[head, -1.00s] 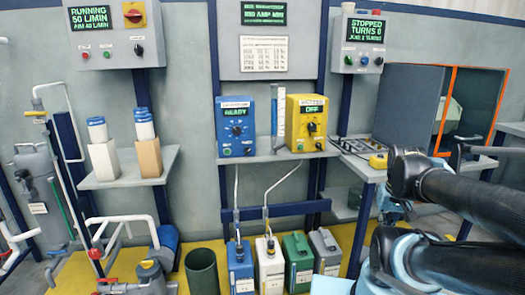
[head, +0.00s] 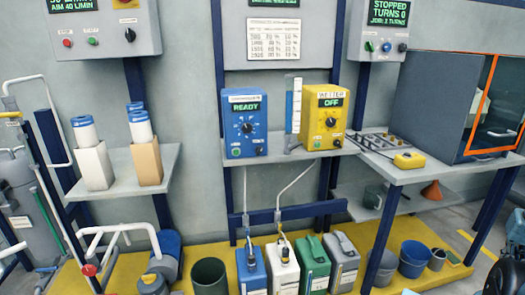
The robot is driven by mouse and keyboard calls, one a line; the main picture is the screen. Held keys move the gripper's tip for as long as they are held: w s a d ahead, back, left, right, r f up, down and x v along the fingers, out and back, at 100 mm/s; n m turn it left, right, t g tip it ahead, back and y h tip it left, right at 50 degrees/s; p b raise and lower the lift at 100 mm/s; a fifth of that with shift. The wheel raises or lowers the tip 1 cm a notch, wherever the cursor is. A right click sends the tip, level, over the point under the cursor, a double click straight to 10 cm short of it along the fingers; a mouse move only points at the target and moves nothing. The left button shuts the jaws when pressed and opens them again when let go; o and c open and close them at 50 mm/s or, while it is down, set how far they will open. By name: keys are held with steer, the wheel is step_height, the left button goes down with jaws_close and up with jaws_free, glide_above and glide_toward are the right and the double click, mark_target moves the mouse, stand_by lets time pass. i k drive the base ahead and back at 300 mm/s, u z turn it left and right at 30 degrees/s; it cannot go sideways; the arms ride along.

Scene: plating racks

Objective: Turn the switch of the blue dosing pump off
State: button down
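The blue dosing pump (head: 231,130) stands on a grey shelf in the middle of the head view. Its display (head: 246,107) reads READY in green. A round dial (head: 246,127) sits on its front, with a small dark knob (head: 259,151) at the lower right and a small mark at the lower left. Which of these is its switch is too small to tell.
A yellow pump (head: 314,137) marked WETTER reads OFF, beside a clear measuring tube (head: 294,112). A grey bench (head: 400,176) with a yellow box (head: 409,160) stands at right. Blue, white, green and grey canisters (head: 343,264) stand below the shelf (head: 280,157).

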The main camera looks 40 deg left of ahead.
mark_target(258, 150)
steer(key=i, duration=0.25)
steer(key=u, duration=3.3)
